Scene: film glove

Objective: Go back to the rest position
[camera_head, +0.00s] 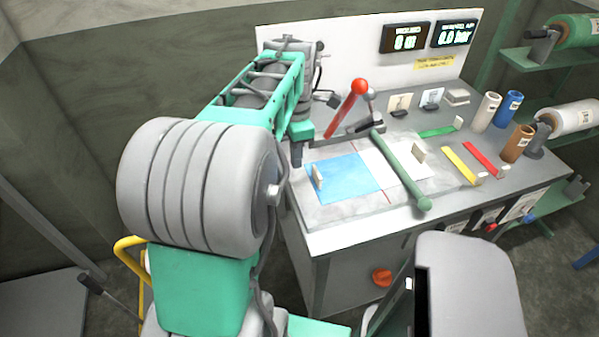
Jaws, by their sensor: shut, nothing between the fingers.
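My gripper (297,160) hangs at the end of my green and grey arm, over the left back edge of the workbench (345,238). Its fingers point down and look shut and empty. It is left of the blue sheet (348,180) and appears apart from it. My arm hides part of the bench behind it.
A red-handled lever (347,106) stands just right of my gripper. A green bar (400,170) lies across the work area. A white panel with displays (407,38) stands behind.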

